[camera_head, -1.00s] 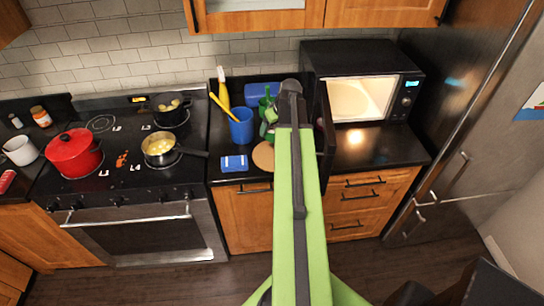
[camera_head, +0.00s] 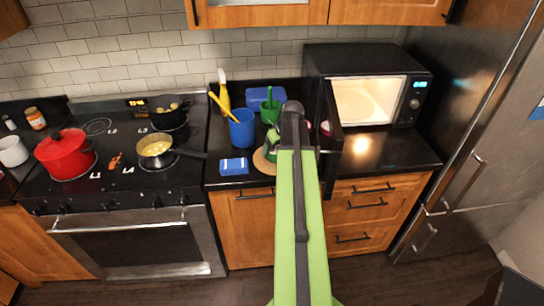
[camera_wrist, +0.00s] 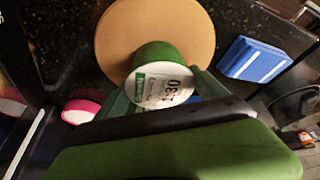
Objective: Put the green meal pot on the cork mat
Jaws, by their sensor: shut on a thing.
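The green meal pot (camera_wrist: 150,55), with a white printed face, is between the fingers of my gripper (camera_wrist: 165,92) in the wrist view. My gripper is shut on it. The round tan cork mat (camera_wrist: 190,25) lies right beyond the pot, which overlaps the mat's near part. I cannot tell whether the pot touches it. In the head view the cork mat (camera_head: 260,163) shows only its left part on the dark counter; my arm hides the rest. A bit of green beside the arm there may be the pot or a finger.
A blue packet (camera_head: 233,166) lies left of the mat. A blue cup (camera_head: 241,130) and a green container (camera_head: 270,113) stand behind. The open microwave door (camera_head: 332,145) is close on the right. A pink-and-white round thing (camera_wrist: 80,110) shows in the wrist view.

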